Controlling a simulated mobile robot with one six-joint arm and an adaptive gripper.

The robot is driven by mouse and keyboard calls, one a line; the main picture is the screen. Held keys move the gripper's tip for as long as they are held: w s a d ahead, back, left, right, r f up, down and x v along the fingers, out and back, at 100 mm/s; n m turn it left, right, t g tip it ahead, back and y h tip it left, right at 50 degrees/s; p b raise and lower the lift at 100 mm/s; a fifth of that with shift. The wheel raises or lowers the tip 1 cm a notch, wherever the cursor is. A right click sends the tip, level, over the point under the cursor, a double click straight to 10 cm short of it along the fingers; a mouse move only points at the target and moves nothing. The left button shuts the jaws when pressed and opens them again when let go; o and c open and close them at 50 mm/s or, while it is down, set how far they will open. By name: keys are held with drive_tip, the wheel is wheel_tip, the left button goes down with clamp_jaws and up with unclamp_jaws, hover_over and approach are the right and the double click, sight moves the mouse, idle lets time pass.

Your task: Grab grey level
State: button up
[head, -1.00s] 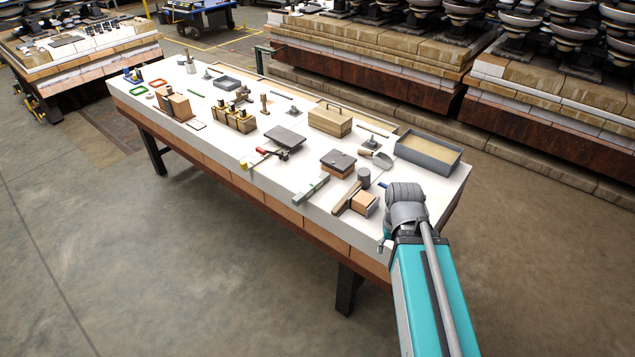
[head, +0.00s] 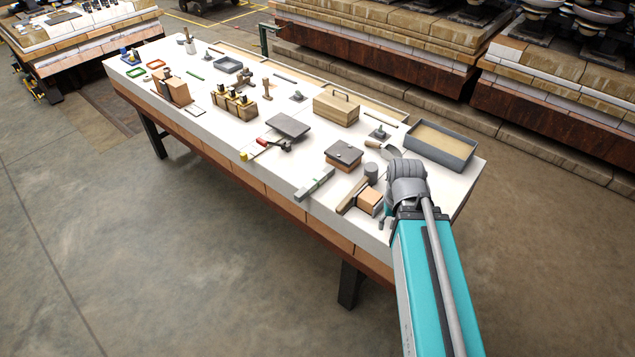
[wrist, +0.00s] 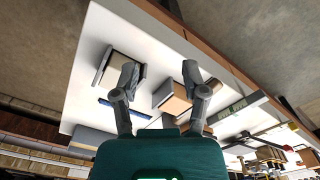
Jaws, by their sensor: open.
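The grey level (head: 315,184) lies flat on the white table top, near its front edge, in the head view. It is a grey bar; in the wrist view it shows at the right (wrist: 238,107) with a green patch at its middle. My gripper (wrist: 160,74) is open and empty in the wrist view, with its two fingers spread above the table. The level lies to the right of both fingers there, apart from them. In the head view my arm reaches the table's right end, right of the level, and its own wrist mostly hides the fingers.
A brown block (head: 369,200) and a grey-lidded box (head: 344,156) stand right of the level. A red-handled tool (head: 267,143) and a dark plate (head: 289,125) lie left of it. A grey tray (head: 440,147) stands at the back right.

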drive_tip(key=o, duration=0.3)
drive_tip(key=shift+w+a+f, duration=0.1)
drive_tip(key=m+t+h+b, duration=0.75)
drive_tip(key=t+b, duration=0.25)
drive_tip(key=b, duration=0.6)
approach(314, 180)
drive_tip(key=v, duration=0.3)
drive_tip(key=shift+a+r, duration=0.1)
drive_tip(key=shift+r, duration=0.15)
drive_tip(key=b+x, duration=0.2)
drive_tip(key=x, duration=0.1)
drive_tip(key=b+x, duration=0.2)
drive_tip(key=x, duration=0.2)
drive_tip(key=shift+f, duration=0.35)
drive_tip(key=shift+w+d+f+b, duration=0.15)
drive_tip(key=shift+w+d+b, duration=0.15)
drive_tip(key=shift+w+d, duration=0.15)
